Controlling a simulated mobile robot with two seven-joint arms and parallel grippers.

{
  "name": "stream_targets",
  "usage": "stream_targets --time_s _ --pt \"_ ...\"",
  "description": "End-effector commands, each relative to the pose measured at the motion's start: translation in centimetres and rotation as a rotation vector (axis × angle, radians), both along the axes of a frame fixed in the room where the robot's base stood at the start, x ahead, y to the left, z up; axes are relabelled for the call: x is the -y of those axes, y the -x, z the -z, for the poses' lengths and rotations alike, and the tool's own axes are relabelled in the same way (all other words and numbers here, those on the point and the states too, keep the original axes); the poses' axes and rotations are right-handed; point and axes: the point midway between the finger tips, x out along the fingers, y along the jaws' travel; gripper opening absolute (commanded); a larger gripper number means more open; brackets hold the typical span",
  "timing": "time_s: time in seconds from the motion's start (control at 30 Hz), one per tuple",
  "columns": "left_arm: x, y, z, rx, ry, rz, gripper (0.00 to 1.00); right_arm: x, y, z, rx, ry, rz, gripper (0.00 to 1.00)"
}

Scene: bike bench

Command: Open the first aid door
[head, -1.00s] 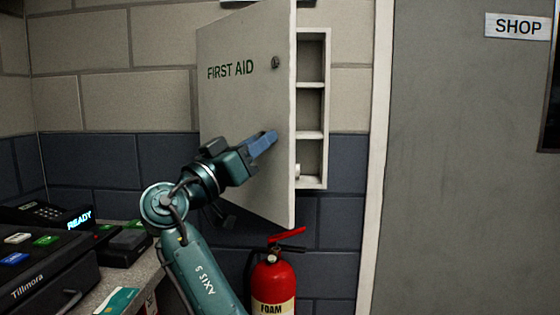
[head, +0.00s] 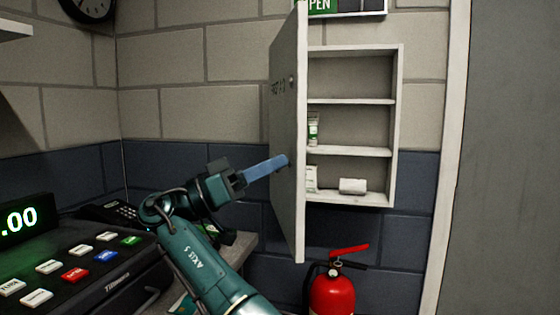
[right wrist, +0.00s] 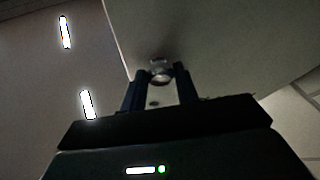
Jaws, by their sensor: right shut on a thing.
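The grey first aid door (head: 284,125) stands swung out from its white wall cabinet (head: 398,120), nearly edge-on in the head view. The cabinet's shelves are exposed to its right. My right gripper (head: 284,161) reaches the door's outer face from the left. In the right wrist view, the right gripper (right wrist: 158,78) is shut on a round metal knob (right wrist: 159,69) on the door (right wrist: 225,45). The knob is hidden in the head view. My left gripper is not in view.
The shelves hold a small tube (head: 313,128), a white box (head: 311,179) and a white roll (head: 352,186). A red fire extinguisher (head: 332,294) stands below. A cash register (head: 75,270) and a phone (head: 108,212) sit on the counter at left.

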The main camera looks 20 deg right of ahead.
Motion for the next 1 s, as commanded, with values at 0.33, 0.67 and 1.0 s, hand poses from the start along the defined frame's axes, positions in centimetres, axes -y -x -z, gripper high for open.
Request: stream_targets --time_s 0.33,0.67,1.0 --pt "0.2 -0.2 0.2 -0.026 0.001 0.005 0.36 -1.1 -0.3 -0.3 0.002 -0.002 0.041 0.0" --pt "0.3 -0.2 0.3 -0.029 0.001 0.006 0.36 -1.3 -0.4 -0.2 0.003 -0.002 0.047 0.0" --pt "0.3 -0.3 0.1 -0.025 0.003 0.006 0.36 -1.3 -0.4 -0.2 0.002 -0.002 0.046 0.4"
